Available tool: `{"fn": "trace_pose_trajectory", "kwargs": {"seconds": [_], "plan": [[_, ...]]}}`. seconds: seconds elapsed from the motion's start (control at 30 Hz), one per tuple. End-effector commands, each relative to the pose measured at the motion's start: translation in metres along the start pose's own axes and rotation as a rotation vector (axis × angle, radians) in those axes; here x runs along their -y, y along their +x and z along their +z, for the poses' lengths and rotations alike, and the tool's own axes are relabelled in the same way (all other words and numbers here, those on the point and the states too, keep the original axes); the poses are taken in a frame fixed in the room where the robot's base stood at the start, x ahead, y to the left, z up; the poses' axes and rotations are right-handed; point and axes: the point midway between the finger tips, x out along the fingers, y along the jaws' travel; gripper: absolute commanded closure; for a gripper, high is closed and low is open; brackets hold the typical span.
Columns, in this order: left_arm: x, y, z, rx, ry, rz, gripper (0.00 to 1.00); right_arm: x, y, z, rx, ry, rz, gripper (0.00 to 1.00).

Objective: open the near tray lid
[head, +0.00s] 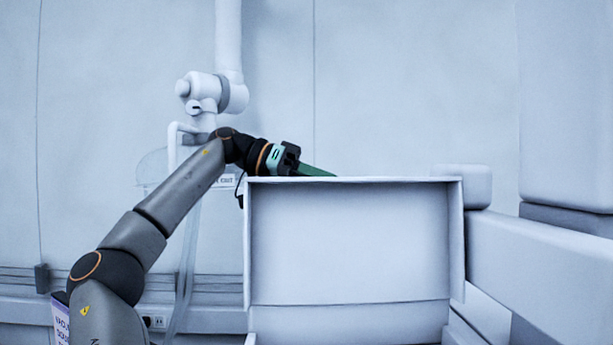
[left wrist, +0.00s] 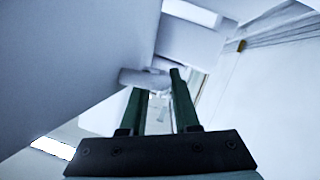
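The white tray lid (head: 350,245) stands up on edge in the head view, its shallow hollow side and raised rims facing me. Below it is a white part, probably the tray (head: 345,325), cut off by the bottom edge. My left gripper (head: 318,172) is at the lid's top edge, left of its middle, with green fingers partly hidden behind that edge. In the left wrist view the fingers (left wrist: 155,85) are apart, with nothing clearly held between them. A large pale surface, probably the lid (left wrist: 75,70), fills the left there. My right gripper is not in view.
A white jointed arm (head: 215,92) hangs behind my left arm. A thick white beam (head: 550,265) and a white block (head: 465,185) stand close to the lid's right side. The wall above the lid is bare.

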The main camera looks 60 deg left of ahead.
Motion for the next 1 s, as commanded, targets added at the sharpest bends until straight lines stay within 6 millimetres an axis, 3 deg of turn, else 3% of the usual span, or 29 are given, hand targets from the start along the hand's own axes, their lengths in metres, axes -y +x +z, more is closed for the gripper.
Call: {"fn": "trace_pose_trajectory", "kwargs": {"seconds": [0.23,0.4,0.7,1.0], "plan": [[0.0,-0.059,-0.003,-0.004,-0.003,-0.003,0.7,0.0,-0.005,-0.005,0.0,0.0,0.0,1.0],[0.0,-0.087,-0.001,-0.001,-0.002,-0.003,0.7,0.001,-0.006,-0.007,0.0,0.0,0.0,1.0],[0.001,-0.107,0.0,0.001,-0.002,0.0,0.7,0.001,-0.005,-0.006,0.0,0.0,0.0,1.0],[0.0,-0.109,0.001,0.002,-0.001,0.001,0.7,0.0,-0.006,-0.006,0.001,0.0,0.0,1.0]]}}
